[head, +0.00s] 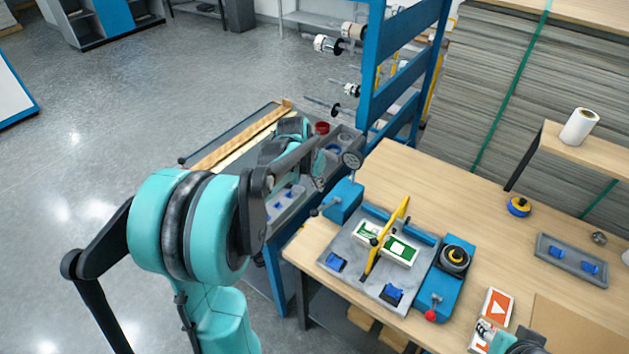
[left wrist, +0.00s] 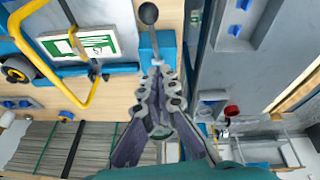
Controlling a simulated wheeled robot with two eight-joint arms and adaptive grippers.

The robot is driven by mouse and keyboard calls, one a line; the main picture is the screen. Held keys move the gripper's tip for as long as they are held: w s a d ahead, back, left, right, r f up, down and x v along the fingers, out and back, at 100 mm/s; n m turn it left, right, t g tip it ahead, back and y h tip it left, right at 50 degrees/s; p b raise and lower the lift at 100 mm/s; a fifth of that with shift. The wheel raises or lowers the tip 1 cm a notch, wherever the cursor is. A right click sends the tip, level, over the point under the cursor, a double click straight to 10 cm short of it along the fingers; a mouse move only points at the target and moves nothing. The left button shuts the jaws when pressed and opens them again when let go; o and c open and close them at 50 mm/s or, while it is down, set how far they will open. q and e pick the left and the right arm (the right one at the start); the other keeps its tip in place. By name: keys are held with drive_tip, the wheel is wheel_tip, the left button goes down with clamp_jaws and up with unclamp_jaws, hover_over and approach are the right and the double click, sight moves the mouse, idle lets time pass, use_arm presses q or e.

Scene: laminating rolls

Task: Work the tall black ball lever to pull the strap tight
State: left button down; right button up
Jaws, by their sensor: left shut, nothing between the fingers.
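The black ball lever (head: 314,212) sticks out from a blue block (head: 344,199) at the left end of the grey fixture plate. In the left wrist view its dark ball (left wrist: 148,14) stands just beyond my fingers, its rod running to the blue block. A yellow strap (head: 388,238) crosses a green-and-white card (head: 402,250) on the plate. My left gripper (head: 318,172) is shut and empty behind the lever, apart from the ball; its closed fingers show in the left wrist view (left wrist: 165,80). My right gripper (head: 518,345) is only partly in frame at the bottom right.
A red-knobbed lever (head: 431,314) and a black round knob (head: 455,257) sit at the fixture's right. A blue rack (head: 372,70) stands behind. Free wood lies right of the fixture, before a grey tray (head: 572,262).

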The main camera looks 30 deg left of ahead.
sight(326, 206)
use_arm(q)
drive_tip(key=shift+s+d+f+b, duration=0.1)
drive_tip(key=shift+s+f+b, duration=0.25)
drive_tip(key=shift+f, duration=0.45)
drive_tip(key=shift+s+d+f+b, duration=0.15)
drive_tip(key=shift+s+f, duration=0.3)
drive_tip(key=shift+f, duration=0.3)
drive_tip(key=shift+s+d+f+b, duration=0.1)
drive_tip(key=shift+s+f+b, duration=0.25)
drive_tip(key=shift+f, duration=0.45)
drive_tip(key=shift+s, duration=0.1)
